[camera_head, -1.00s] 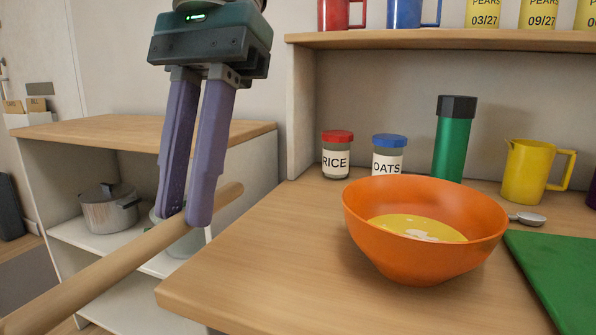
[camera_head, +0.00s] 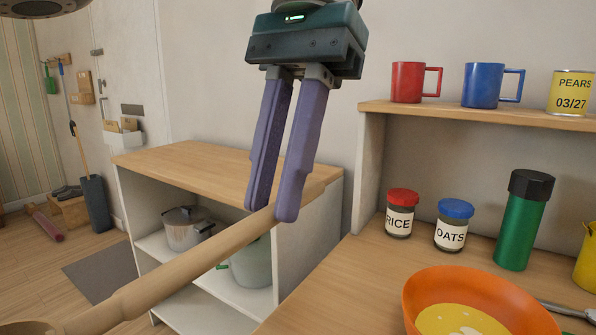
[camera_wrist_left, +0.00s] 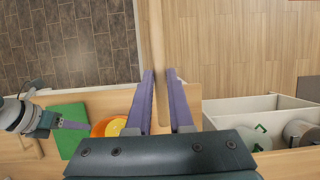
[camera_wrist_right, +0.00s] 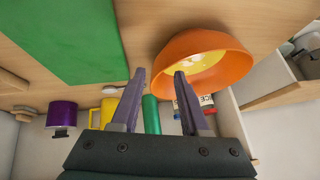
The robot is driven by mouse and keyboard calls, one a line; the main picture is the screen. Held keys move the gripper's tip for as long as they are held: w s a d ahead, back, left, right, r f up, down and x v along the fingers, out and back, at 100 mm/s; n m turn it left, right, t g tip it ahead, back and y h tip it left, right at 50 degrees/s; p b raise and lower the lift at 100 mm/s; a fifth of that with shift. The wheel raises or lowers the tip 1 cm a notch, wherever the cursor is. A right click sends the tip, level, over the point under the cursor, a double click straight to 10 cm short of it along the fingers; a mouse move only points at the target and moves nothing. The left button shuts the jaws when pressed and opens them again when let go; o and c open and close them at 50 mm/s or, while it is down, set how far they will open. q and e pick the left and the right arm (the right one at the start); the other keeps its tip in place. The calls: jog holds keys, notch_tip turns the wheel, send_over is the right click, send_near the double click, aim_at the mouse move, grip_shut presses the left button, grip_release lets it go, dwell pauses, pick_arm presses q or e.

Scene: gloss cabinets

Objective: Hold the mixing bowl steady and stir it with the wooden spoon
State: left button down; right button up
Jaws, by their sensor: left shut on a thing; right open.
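The orange mixing bowl (camera_head: 418,290) stands on the wooden counter with yellow contents; the head view cuts off its lower right. It also shows in the right wrist view (camera_wrist_right: 238,80). My left gripper (camera_head: 272,212) is shut on the wooden spoon (camera_head: 195,262), well left of the bowl. The spoon slants down to the lower left, and its lower end runs out of the head view. My right gripper (camera_wrist_right: 160,73) is open and empty, with one finger overlapping the bowl's edge in its wrist view. I cannot tell whether it touches. It also shows in the left wrist view (camera_wrist_left: 82,125).
The rice jar (camera_head: 400,222), oats jar (camera_head: 452,235) and green bottle (camera_head: 520,225) stand behind the bowl. A yellow jug (camera_head: 588,262) is at the right edge. A green board (camera_wrist_right: 65,40) lies beside the bowl. A low cabinet (camera_head: 200,158) holds pots on the left.

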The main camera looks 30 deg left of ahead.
pick_arm(q)
jog(key=shift+r, duration=0.55)
jog(key=shift+f, duration=0.25)
pick_arm(e)
jog(key=shift+m, duration=0.3)
jog(key=w+f+b, duration=0.1)
jog(key=w+b, duration=0.1)
jog(key=b, duration=0.1)
jog(key=w+f+b, duration=0.2)
jog(key=b, duration=0.2)
jog(key=w+f+b, duration=0.1)
jog(key=w+b, duration=0.2)
jog(key=b, duration=0.1)
jog(key=shift+d+f, duration=0.15)
jog(key=shift+f, duration=0.15)
jog(key=shift+w+a+f+b, duration=0.2)
jog(key=shift+w+f+b, duration=0.35)
jog(key=shift+b, duration=0.6)
pick_arm(q)
notch_tip(320, 180, down, 13)
pick_arm(e)
jog(key=shift+w, duration=0.1)
grip_shut()
